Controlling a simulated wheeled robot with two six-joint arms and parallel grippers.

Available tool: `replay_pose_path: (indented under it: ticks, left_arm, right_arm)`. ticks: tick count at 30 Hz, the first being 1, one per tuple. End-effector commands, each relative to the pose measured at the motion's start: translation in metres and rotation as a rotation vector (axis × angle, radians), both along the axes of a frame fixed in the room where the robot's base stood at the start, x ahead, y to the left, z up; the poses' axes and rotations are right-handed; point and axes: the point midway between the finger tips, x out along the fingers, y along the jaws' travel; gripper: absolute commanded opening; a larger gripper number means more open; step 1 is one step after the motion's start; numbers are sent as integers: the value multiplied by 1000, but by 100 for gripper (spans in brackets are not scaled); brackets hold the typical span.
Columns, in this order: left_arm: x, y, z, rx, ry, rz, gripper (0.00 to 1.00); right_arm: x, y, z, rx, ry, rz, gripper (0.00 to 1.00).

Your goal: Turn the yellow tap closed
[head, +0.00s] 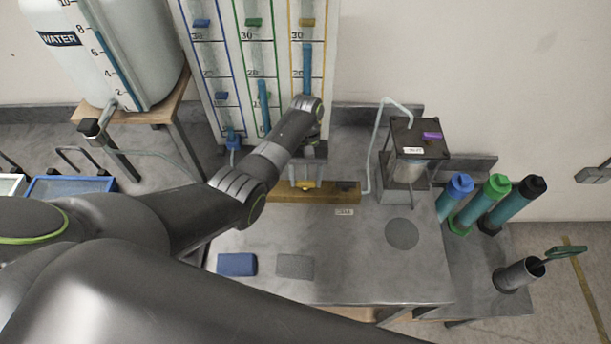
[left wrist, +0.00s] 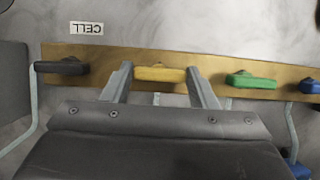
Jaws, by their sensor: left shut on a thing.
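The yellow tap (left wrist: 160,74) sits on a brass-coloured bar (left wrist: 100,57) in the left wrist view. Its handle lies along the bar. My left gripper (left wrist: 160,80) is shut on the yellow tap, one finger at each end of the handle. In the head view, the left gripper (head: 306,173) reaches down to the bar (head: 340,192) below the yellow-framed gauge tube (head: 307,60), and the tap is mostly hidden by it. My right gripper is not in view.
A black tap (left wrist: 62,67) is left of the yellow one; green (left wrist: 250,80) and blue (left wrist: 309,86) taps are right. The water tank (head: 120,50) stands at upper left. A cell box (head: 412,145) and capped cylinders (head: 487,200) stand right. The bench front is mostly clear.

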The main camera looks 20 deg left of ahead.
Motion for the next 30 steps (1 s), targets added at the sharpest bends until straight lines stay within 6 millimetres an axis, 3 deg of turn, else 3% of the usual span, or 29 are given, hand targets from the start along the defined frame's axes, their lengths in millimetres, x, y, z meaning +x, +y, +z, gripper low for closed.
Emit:
replay_pose_path:
  ticks: [15, 16, 20, 30]
  left_arm:
    - [2, 0, 1, 2, -6, -18, 30]
    - [2, 0, 1, 2, -6, -18, 57]
    - [1, 0, 1, 1, -5, -17, 74]
    - [3, 0, 4, 0, -3, -17, 75]
  right_arm:
    - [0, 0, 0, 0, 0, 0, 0]
    - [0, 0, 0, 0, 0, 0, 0]
    - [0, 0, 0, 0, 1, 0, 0]
    - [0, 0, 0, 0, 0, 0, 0]
